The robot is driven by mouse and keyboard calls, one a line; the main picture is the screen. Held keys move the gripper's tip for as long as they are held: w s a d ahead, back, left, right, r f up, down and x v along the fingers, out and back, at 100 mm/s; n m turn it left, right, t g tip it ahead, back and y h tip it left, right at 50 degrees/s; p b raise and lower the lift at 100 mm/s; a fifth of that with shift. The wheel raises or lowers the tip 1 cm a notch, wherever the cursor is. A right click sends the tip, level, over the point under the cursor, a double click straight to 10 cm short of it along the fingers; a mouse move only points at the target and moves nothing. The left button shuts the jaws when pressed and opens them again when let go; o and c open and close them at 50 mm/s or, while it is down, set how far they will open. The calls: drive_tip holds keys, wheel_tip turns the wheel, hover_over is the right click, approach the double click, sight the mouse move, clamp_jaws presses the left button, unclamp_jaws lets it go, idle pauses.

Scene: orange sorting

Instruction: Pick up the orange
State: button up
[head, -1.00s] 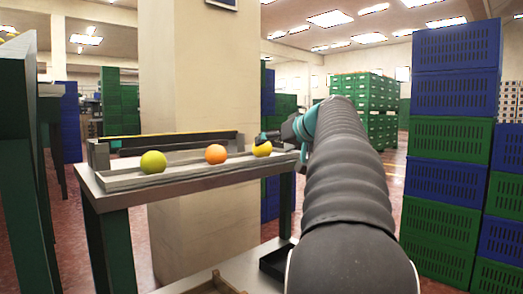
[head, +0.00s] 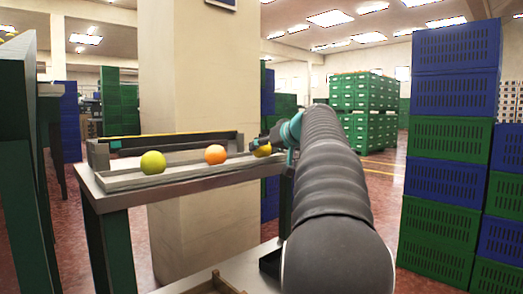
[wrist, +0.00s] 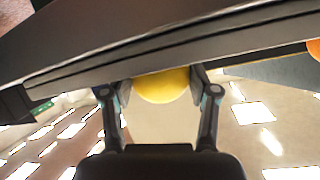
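The orange (head: 215,154) sits in the middle of the shallow tray (head: 180,177) on the table. Its edge also shows at the right of the wrist view (wrist: 314,48). A yellow fruit (head: 263,150) is at the tray's right end, partly covered by my gripper (head: 268,142). In the wrist view, my gripper (wrist: 162,95) is open with one finger on each side of the yellow fruit (wrist: 162,86). The fingers are very close to it; firm contact is not clear. A yellow-green fruit (head: 153,162) lies at the tray's left.
The tray rests on a table (head: 120,198) with green legs, in front of a wide pale pillar (head: 180,80). A dark raised bar (head: 170,143) runs behind the fruit. Stacked green and blue crates (head: 445,140) stand at the right. A green frame (head: 20,150) is at the left.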

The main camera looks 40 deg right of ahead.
sight(267, 147)
wheel_tip(267, 147, up, 10)
drive_tip(key=p, duration=0.4)
idle(0.4)
wheel_tip(267, 147, down, 10)
drive_tip(key=b, duration=0.4)
drive_tip(key=shift+f, duration=0.25)
drive_tip(key=v, duration=0.3)
drive_tip(key=shift+s+r, duration=0.25)
drive_tip(key=shift+s, duration=0.1)
drive_tip(key=shift+c, duration=0.6)
drive_tip(key=shift+s+a+r, duration=0.2)
drive_tip(key=shift+s+a, duration=0.05)
drive_tip(key=shift+s, duration=0.5)
drive_tip(key=shift+w, duration=0.1)
